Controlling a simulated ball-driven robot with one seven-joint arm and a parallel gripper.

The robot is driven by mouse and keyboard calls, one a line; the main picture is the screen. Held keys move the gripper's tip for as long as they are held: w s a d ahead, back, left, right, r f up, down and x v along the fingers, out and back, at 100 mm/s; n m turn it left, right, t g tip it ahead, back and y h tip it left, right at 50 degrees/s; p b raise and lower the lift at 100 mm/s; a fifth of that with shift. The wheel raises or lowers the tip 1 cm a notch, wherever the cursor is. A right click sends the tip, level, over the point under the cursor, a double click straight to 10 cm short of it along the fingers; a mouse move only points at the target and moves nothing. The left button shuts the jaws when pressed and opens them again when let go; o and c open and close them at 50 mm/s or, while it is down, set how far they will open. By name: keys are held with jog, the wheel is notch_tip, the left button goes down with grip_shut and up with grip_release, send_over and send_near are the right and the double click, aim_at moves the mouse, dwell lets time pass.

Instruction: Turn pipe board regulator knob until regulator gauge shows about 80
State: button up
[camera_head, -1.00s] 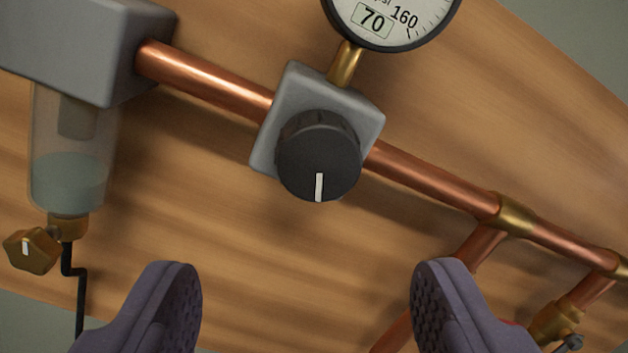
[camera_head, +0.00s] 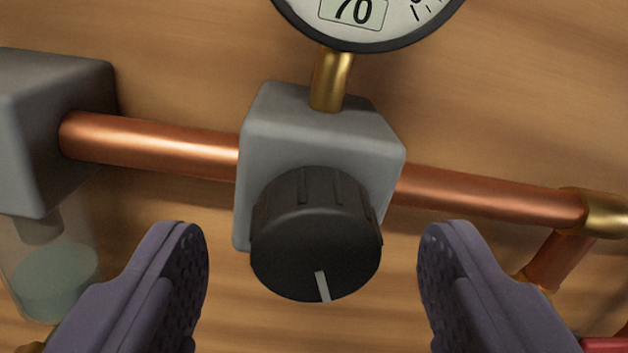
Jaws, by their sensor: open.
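The black regulator knob (camera_head: 315,238) sits on the front of the grey regulator block (camera_head: 320,130), its white line pointing down and slightly right. The regulator gauge (camera_head: 400,18) stands above it on a brass stem (camera_head: 331,80). Its digital window reads 70; the upper part of the dial is out of the frame. My gripper (camera_head: 312,240) is open, with one finger left of the knob and one right of it. Both fingers appear apart from the knob, with gaps on each side. I cannot tell their exact depth relative to it.
A copper pipe (camera_head: 490,195) runs across the wooden board (camera_head: 520,100) through the block to a brass fitting (camera_head: 603,212) at right. A grey housing (camera_head: 50,125) with a clear bowl (camera_head: 55,270) is at left. A bit of red shows at lower right.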

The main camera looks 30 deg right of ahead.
jog(key=shift+w+d, duration=0.3)
jog(key=shift+w, duration=0.35)
jog(key=shift+c, duration=0.3)
jog(key=c, duration=1)
jog(key=m+b, duration=0.2)
jog(key=b, duration=0.1)
jog(key=shift+f, duration=0.25)
jog(key=shift+d+m+b, duration=0.1)
jog(key=shift+m+b, duration=0.45)
jog(key=shift+m, duration=0.15)
jog(key=shift+r+m, duration=0.2)
jog(key=shift+m, duration=0.3)
jog(key=shift+r, duration=0.1)
